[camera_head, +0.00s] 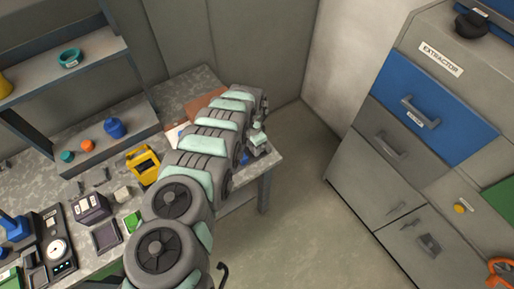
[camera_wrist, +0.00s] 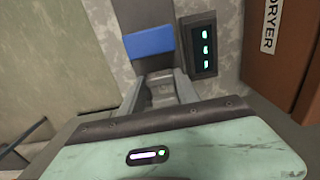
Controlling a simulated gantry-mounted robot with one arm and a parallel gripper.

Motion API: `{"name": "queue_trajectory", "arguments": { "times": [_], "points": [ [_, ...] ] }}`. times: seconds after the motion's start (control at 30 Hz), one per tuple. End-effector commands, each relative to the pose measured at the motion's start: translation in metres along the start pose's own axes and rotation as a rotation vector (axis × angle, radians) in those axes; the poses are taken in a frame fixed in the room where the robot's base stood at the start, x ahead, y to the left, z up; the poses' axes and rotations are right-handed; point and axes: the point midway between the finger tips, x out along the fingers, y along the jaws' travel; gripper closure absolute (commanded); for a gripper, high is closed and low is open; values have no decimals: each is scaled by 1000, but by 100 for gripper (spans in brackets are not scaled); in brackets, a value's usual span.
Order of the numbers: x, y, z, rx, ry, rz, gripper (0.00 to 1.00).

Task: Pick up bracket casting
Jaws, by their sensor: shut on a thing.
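My gripper (camera_wrist: 165,92) reaches down at the right end of the workbench, and its mint-green housing fills the lower wrist view. In the head view my gripper (camera_head: 259,141) is small and partly hidden by my arm. The jaws are shut on a small grey part, which I take for the bracket casting; it shows only in part between the fingers, and its shape is not clear. A dark holder with a blue band (camera_wrist: 150,42) lies just beyond the fingers. I cannot tell whether the part touches it.
A black panel with green lights (camera_wrist: 197,45) and a brown dryer (camera_wrist: 285,60) stand right of the fingers. The workbench (camera_head: 205,78) ends near my gripper. A yellow frame (camera_head: 143,164) and shelves (camera_head: 110,130) are left. Open floor (camera_head: 300,220) separates bench and extractor cabinet (camera_head: 400,160).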

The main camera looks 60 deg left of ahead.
Motion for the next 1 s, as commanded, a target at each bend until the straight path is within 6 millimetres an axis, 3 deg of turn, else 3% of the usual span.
{"name": "queue_trajectory", "arguments": {
  "times": [0.37,0.77,1.0],
  "points": [
    [0,0,0,0,0,0,100],
    [-2,0,0,1,0,1,100],
    [-16,-1,-1,1,0,0,100]
  ]
}}
